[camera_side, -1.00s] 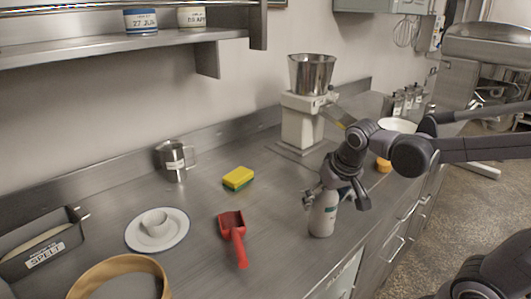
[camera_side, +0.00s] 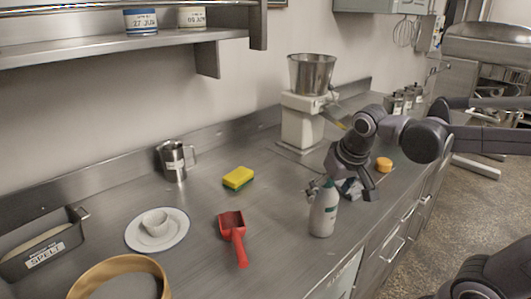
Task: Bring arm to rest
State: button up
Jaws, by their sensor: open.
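My gripper (camera_side: 360,190) is open and empty, with its fingers pointing down over the counter (camera_side: 285,235) near its front edge. My arm reaches in from the right.
A red scoop (camera_side: 232,226), a yellow-green sponge (camera_side: 238,178), a plate with a cup (camera_side: 157,228), a metal jug (camera_side: 174,160) and a wooden ring (camera_side: 120,268) lie left. A hopper machine (camera_side: 302,120) stands behind. An orange lid (camera_side: 383,164) is right.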

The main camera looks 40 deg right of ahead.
jog(key=v, duration=0.9)
jog(key=x, duration=1.3)
jog(key=shift+r, duration=0.8)
notch_tip(320, 180, up, 3)
jog(key=shift+f, duration=0.15)
jog(key=shift+s+d+r, duration=0.55)
jog(key=shift+s+d, duration=0.1)
jog(key=shift+d, duration=0.05)
jog(key=shift+s+d+r, duration=0.35)
jog(key=shift+d, duration=0.1)
